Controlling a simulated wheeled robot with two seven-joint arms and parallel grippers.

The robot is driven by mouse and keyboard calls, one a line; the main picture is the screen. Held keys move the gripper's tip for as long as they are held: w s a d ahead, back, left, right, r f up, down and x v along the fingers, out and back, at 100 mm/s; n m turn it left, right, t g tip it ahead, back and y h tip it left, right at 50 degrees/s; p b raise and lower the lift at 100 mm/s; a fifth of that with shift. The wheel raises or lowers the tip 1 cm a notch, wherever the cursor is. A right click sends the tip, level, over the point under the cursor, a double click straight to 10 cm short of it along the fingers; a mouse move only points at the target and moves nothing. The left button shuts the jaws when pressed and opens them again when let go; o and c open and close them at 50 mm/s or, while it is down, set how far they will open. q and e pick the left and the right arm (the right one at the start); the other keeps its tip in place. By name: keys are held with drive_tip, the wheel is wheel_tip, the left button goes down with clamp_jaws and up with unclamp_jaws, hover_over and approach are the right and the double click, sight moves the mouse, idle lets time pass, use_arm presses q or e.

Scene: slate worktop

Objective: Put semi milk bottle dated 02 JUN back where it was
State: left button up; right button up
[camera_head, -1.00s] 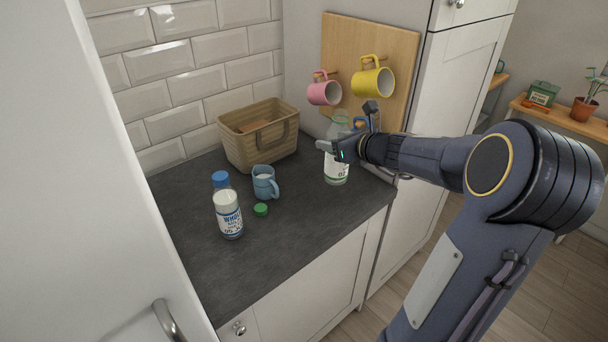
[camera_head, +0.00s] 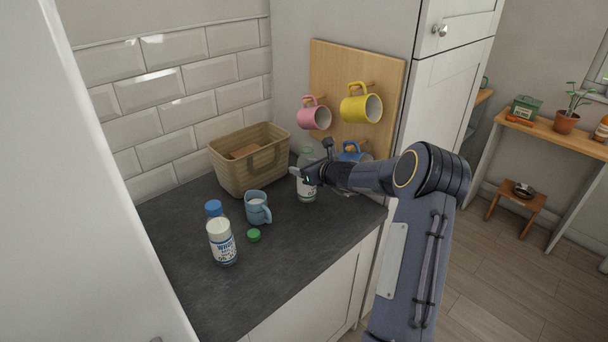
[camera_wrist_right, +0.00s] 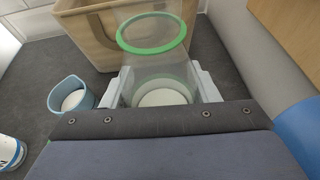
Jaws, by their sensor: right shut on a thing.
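The semi milk bottle (camera_head: 306,190) is clear with a green-edged label, whose date I cannot read now. My right gripper (camera_head: 308,174) is shut around it, and it stands upright near the board at the back right of the worktop. I cannot tell whether its base touches the worktop. In the right wrist view the bottle (camera_wrist_right: 150,65) has an open green-rimmed mouth and milk low inside, between the fingers (camera_wrist_right: 163,88). A loose green cap (camera_head: 254,236) lies on the worktop in front of the blue mug (camera_head: 257,208). My left gripper is not in view.
A blue-capped whole milk bottle (camera_head: 222,244) stands at the left front. A wicker basket (camera_head: 270,162) stands behind the blue mug. Pink (camera_head: 313,118) and yellow (camera_head: 358,106) mugs hang on the wooden board; another blue mug (camera_head: 351,150) is below.

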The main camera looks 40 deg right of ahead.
drive_tip(key=shift+w+d+f, duration=0.1)
drive_tip(key=shift+w+f, duration=0.05)
drive_tip(key=shift+f, duration=0.75)
drive_tip(key=shift+w+f, duration=0.15)
drive_tip(key=shift+f, duration=0.75)
drive_tip(key=shift+f+b, duration=0.2)
drive_tip(key=shift+b, duration=0.1)
drive_tip(key=o, duration=1.3)
